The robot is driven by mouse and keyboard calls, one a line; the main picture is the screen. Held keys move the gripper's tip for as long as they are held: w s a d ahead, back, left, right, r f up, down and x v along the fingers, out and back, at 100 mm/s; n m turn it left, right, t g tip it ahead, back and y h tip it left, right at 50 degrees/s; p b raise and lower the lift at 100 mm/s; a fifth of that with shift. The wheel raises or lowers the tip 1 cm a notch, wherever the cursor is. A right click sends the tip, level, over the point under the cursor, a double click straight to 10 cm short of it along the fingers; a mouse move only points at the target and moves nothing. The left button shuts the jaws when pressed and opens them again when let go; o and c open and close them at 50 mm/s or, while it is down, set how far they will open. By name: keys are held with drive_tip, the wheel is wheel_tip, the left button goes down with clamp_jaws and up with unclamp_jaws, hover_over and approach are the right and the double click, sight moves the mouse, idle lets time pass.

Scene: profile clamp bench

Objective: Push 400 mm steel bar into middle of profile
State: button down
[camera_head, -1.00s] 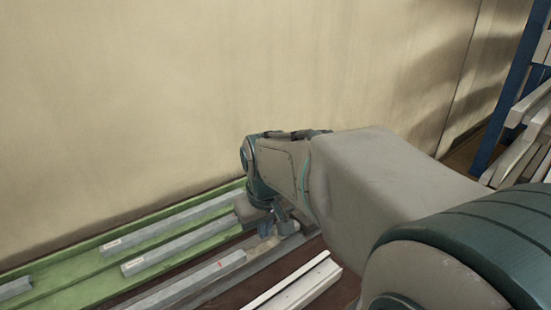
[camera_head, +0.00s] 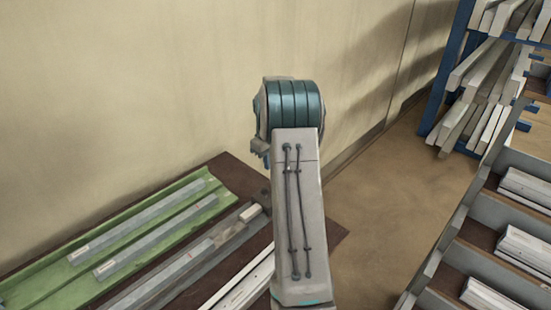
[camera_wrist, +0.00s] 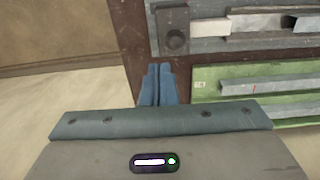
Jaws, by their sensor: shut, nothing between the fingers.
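My gripper (camera_wrist: 158,78) is shut and empty in the wrist view, its blue fingers pressed together over the bench edge. A grey steel bar (camera_head: 165,282) lies in the grey profile (camera_head: 187,289). Its end also shows in the wrist view (camera_wrist: 306,24). A short pale block (camera_head: 250,213) sits in the profile near its far end, and in the wrist view (camera_wrist: 240,24) a gap separates it from the bar. My gripper is apart from both.
A green tray (camera_head: 215,204) holding labelled grey bars lies beside the profile; the labels are unreadable. A dark end piece (camera_wrist: 174,40) stands at the profile's end. A white profile (camera_head: 240,290) lies nearer. Shelving with bars (camera_head: 455,140) stands at right. Floor beyond the bench (camera_head: 385,205) is clear.

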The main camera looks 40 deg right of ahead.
drive_tip(key=d+f, duration=0.2)
drive_tip(key=d, duration=0.1)
drive_tip(key=shift+w+f, duration=0.15)
drive_tip(key=shift+w, duration=0.05)
